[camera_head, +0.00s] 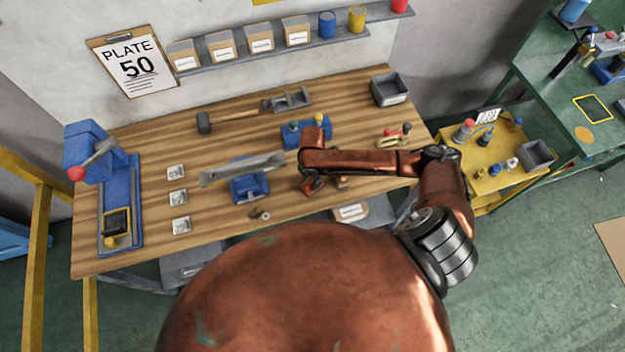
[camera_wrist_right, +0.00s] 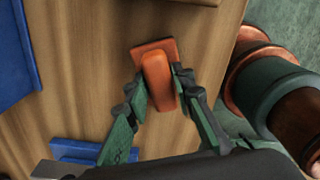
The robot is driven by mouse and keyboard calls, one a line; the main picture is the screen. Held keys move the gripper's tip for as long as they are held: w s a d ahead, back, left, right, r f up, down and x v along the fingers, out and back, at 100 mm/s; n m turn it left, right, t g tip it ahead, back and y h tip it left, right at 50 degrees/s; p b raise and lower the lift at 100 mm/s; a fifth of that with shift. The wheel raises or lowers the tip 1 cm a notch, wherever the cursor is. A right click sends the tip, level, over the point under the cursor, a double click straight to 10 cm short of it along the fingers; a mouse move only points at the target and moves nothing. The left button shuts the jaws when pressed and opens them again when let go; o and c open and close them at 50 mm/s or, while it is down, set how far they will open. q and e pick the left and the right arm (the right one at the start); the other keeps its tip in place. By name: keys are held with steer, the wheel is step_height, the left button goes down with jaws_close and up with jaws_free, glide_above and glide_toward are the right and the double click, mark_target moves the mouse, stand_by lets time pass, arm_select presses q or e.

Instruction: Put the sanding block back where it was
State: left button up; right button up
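The sanding block, an orange-red base with a raised orange grip (camera_wrist_right: 159,80), lies on the wooden workbench (camera_wrist_right: 85,85) near its front edge in the right wrist view. My right gripper (camera_wrist_right: 160,84) has its fingers on either side of the grip, and they appear closed against it. In the head view the block is small and partly hidden under my wrist, so its contact with the bench is hard to see there. My left gripper is not in view.
A blue fixture with a grey plate (camera_head: 243,169) stands left of my right gripper. Another blue fixture (camera_head: 305,134) stands behind it. A grey bin (camera_head: 390,88) sits at the back right, and a red-handled clamp (camera_head: 394,135) is to the right. The bench front is close by.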

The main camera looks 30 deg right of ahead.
mark_target(312, 180)
steer(key=o, duration=0.3)
step_height(312, 180, up, 12)
steer(key=shift+r+b, duration=0.15)
steer(key=shift+b, duration=0.15)
